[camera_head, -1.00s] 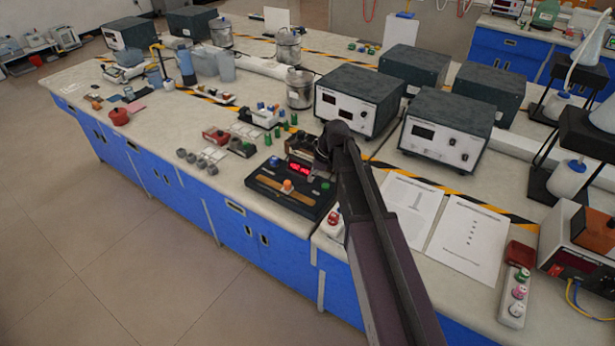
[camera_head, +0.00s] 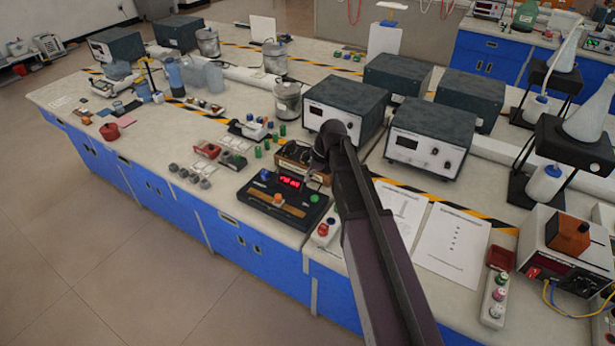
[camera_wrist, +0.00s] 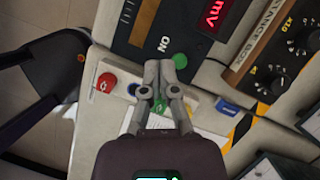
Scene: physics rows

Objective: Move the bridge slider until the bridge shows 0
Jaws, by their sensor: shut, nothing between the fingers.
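The bridge (camera_head: 251,200) is a black box on the bench with a red lit display (camera_head: 290,182), too small to read surely. Its orange slider knob (camera_head: 277,198) sits near the middle of a wooden strip. In the wrist view the display (camera_wrist: 209,15) shows the letters mV, and part of the wooden strip (camera_wrist: 143,22) shows; the slider knob is out of that view. My gripper (camera_wrist: 158,68) is shut and empty, with its tips beside the bridge's green button (camera_wrist: 180,61). I cannot tell whether they touch. In the head view my arm hides most of the gripper.
A resistance box (camera_wrist: 285,45) with black dials stands behind the bridge. A small block with a red knob (camera_head: 323,230) is at its right front. Power supplies (camera_head: 345,105) stand behind, and paper sheets (camera_head: 453,247) lie to the right. Several small parts (camera_head: 205,150) lie to the left.

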